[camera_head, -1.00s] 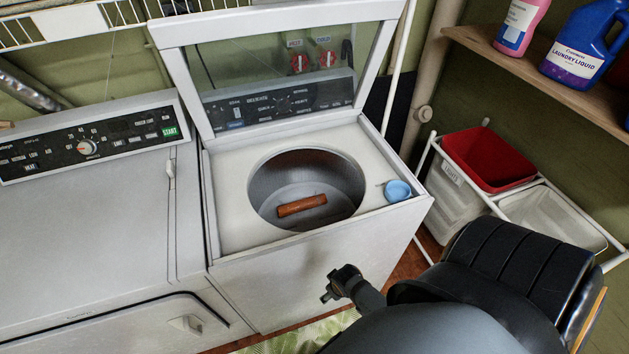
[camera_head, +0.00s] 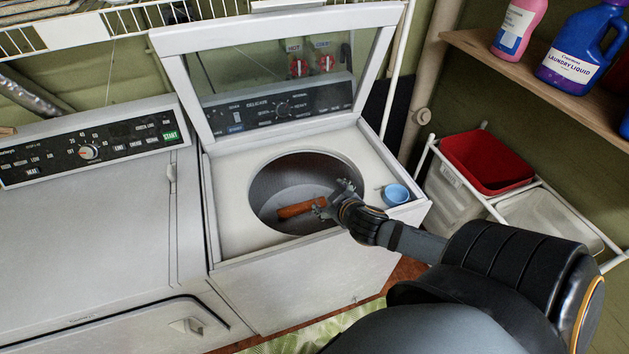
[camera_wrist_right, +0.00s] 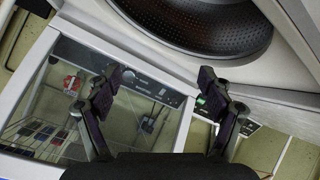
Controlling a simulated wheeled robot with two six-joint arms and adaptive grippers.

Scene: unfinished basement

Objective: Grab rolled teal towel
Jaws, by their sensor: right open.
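No teal towel shows. An orange-brown roll (camera_head: 298,209) lies in the drum (camera_head: 268,182) of the open top-loading washer (camera_head: 232,215). My right gripper (camera_head: 333,198) is open over the right front rim of the drum opening, just right of the roll, and partly covers its right end in the head view. I cannot tell its height above the roll. In the right wrist view the open, empty fingers (camera_wrist_right: 161,78) show with part of the drum (camera_wrist_right: 195,35) beyond; the roll is not in that view. My left gripper is not in view.
The raised glass lid (camera_head: 275,85) stands behind the opening. A blue cup (camera_head: 396,194) sits on the washer's right front corner. A dryer (camera_head: 90,240) is at left. A red bin (camera_head: 487,162) and a shelf with a blue detergent bottle (camera_head: 578,55) are at right.

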